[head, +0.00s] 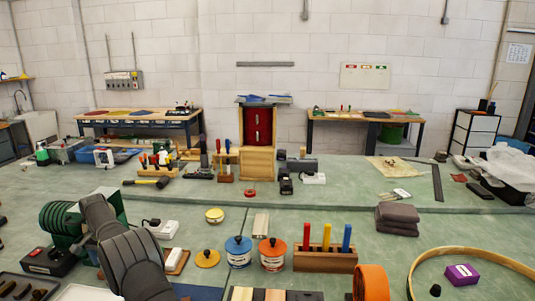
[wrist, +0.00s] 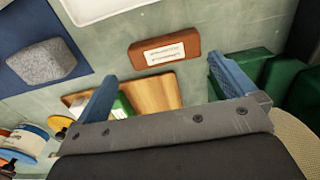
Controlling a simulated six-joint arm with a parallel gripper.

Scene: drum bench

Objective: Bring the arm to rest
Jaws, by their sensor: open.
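My gripper (wrist: 162,67) is open in the wrist view, its two blue fingers wide apart with nothing held between them. It hangs above the bench, over a wooden board (wrist: 155,88) with a white and green item on it. A brown block with a white label (wrist: 165,50) lies beyond the fingertips, apart from them. In the head view my dark grey arm reaches over the left front of the green bench (head: 340,205); the gripper's fingers cannot be made out there.
A green ribbed object (head: 60,215) stands close to my arm. A blue can (head: 238,258), an orange can (head: 272,262) and a wooden rack (head: 325,262) with coloured pegs stand to the right. A grey block (wrist: 48,62) lies on a blue mat (wrist: 75,75).

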